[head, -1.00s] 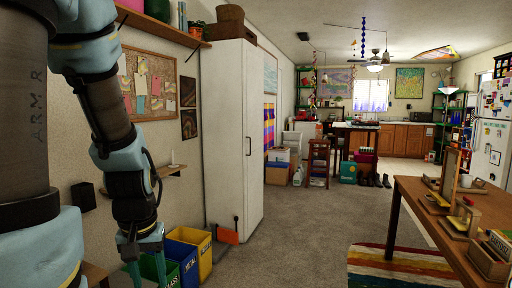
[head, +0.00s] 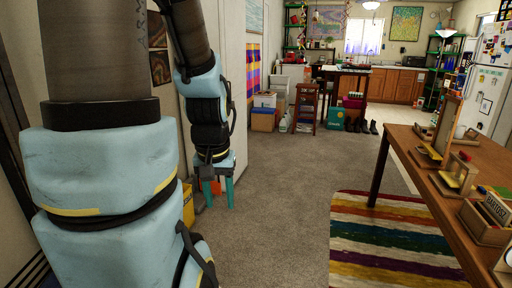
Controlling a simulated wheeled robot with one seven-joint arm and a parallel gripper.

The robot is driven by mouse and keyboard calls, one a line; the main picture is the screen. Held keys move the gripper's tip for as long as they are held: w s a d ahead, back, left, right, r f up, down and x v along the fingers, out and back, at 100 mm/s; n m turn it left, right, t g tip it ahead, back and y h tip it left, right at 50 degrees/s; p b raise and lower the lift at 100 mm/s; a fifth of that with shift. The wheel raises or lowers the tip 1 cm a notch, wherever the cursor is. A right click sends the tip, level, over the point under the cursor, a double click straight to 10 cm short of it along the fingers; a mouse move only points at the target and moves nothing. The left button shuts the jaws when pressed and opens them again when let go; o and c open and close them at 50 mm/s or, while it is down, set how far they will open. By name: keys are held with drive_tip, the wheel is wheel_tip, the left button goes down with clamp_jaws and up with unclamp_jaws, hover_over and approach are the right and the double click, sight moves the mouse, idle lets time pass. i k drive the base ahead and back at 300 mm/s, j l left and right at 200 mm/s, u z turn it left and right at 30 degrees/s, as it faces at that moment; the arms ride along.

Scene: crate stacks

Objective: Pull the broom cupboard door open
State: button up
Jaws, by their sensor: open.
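The broom cupboard (head: 229,45) is a tall white cabinet against the left wall. In the head view only part of it shows, because my arm covers much of its front. I cannot see its handle, and the door looks shut as far as it shows. My gripper (head: 218,192) hangs pointing down, its two teal fingers spread apart with nothing held between them. In the picture it is in front of the cupboard's lower part; I cannot tell the exact gap.
A yellow bin (head: 188,204) stands left of my gripper, and an orange object (head: 215,187) shows behind the fingers. Carpet (head: 275,180) is clear to the right. A striped rug (head: 385,235) and wooden table (head: 420,160) are farther right.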

sight(232, 14)
drive_tip(key=i+l+z, duration=0.2)
drive_tip(key=i, duration=0.6)
drive_tip(key=i+l+z, duration=0.1)
drive_tip(key=i+z, duration=0.15)
drive_tip(key=i, duration=0.6)
drive_tip(key=i+u, duration=0.4)
drive_tip(key=i+l+u, duration=0.2)
drive_tip(key=u, duration=0.2)
drive_tip(key=i+l+u, duration=0.6)
drive_tip(key=u, duration=0.15)
